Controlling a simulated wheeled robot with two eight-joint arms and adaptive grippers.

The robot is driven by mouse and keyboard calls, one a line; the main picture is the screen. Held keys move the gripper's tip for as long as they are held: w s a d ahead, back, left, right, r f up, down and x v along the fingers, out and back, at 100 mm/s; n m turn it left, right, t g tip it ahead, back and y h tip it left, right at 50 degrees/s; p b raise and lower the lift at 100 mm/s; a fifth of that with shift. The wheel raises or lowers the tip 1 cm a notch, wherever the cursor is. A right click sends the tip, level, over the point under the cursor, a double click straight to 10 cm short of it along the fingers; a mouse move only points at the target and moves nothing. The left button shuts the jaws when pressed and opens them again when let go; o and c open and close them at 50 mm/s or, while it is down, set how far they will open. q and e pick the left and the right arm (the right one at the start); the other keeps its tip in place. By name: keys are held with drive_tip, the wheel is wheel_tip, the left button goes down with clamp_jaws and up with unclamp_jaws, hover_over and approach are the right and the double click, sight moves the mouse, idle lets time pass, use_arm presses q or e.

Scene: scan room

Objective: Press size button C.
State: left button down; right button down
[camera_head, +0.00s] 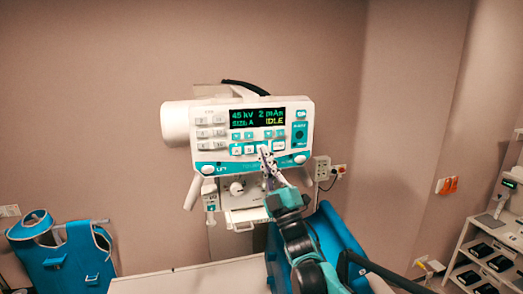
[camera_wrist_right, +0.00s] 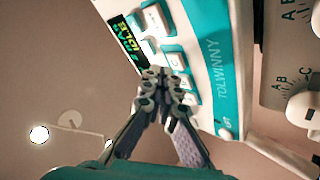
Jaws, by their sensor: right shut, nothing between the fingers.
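The white and teal control unit (camera_head: 221,113) hangs in the middle of the head view. Its display (camera_head: 257,117) reads 45 kV, 2 mAs, SIZE: A and IDLE. A row of teal-framed size buttons (camera_head: 249,150) sits below the display; the gripper partly covers the row, and I cannot read C for sure. My right gripper (camera_head: 264,153) is shut and empty, its tips at this row. In the right wrist view the gripper (camera_wrist_right: 158,76) points at the teal-framed keys (camera_wrist_right: 174,57); I cannot tell whether the tips touch one. My left gripper is not seen.
White keys (camera_head: 204,133) sit left of the row, and round knobs (camera_head: 208,169) lie along the panel's lower edge. A pale table (camera_head: 190,280) is below. A blue vest (camera_head: 75,262) hangs at left; a shelf cart (camera_head: 478,236) stands at right.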

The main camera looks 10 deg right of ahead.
drive_tip(key=shift+w, duration=0.35)
drive_tip(key=shift+w, duration=0.35)
idle(0.6)
drive_tip(key=shift+s, duration=0.85)
drive_tip(key=shift+s, duration=0.1)
drive_tip(key=shift+s+d, duration=0.1)
drive_tip(key=shift+s, duration=2.3)
